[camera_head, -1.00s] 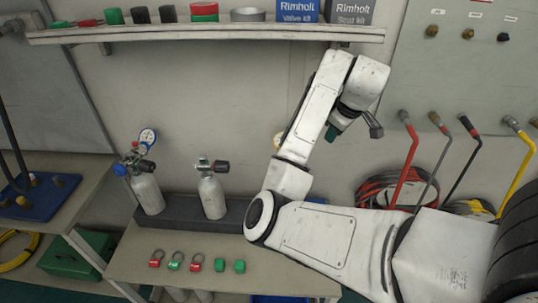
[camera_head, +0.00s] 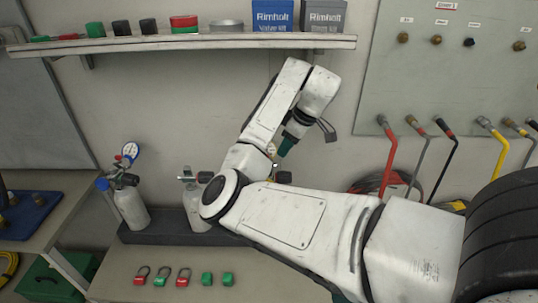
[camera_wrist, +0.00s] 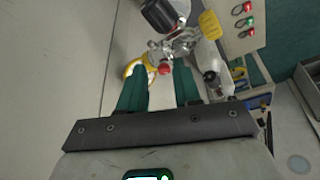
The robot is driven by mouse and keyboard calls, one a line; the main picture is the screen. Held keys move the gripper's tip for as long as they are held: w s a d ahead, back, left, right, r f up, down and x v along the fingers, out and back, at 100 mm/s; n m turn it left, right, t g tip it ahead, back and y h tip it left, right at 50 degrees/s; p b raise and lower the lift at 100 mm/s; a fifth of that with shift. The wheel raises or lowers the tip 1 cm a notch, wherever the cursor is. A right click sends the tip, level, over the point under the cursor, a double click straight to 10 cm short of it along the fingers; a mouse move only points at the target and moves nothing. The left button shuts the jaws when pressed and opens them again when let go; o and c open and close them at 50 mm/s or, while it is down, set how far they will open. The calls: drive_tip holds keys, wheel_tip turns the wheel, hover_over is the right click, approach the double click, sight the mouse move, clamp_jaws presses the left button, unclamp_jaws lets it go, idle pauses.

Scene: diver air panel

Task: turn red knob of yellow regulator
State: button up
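In the wrist view, the red knob (camera_wrist: 165,69) sits on the metal body of a regulator, with a yellow-rimmed gauge (camera_wrist: 138,68) beside it. A yellow part (camera_wrist: 209,25) of the regulator shows further up. My gripper (camera_wrist: 161,67) has two green fingers spread apart with nothing held. The knob appears between the fingertips in the picture; its depth and any contact are unclear. In the head view, a green finger of my gripper (camera_head: 287,145) points down behind my arm, which hides most of this regulator. A small yellow piece (camera_head: 283,177) shows beneath it.
Two other cylinders with regulators (camera_head: 131,205) (camera_head: 196,208) stand at left on a dark rack (camera_head: 165,228). Several red and green locks (camera_head: 161,276) lie on the bench. A shelf (camera_head: 190,43) runs above. Coloured hoses (camera_head: 389,155) hang at right.

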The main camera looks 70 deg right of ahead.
drive_tip(key=w+f, duration=0.1)
drive_tip(key=w+f+p, duration=0.1)
drive_tip(key=w, duration=0.1)
drive_tip(key=w+f, duration=0.1)
drive_tip(key=w, duration=0.1)
drive_tip(key=shift+w+d, duration=0.15)
drive_tip(key=shift+d, duration=0.05)
drive_tip(key=shift+x, duration=0.8)
clamp_jaws()
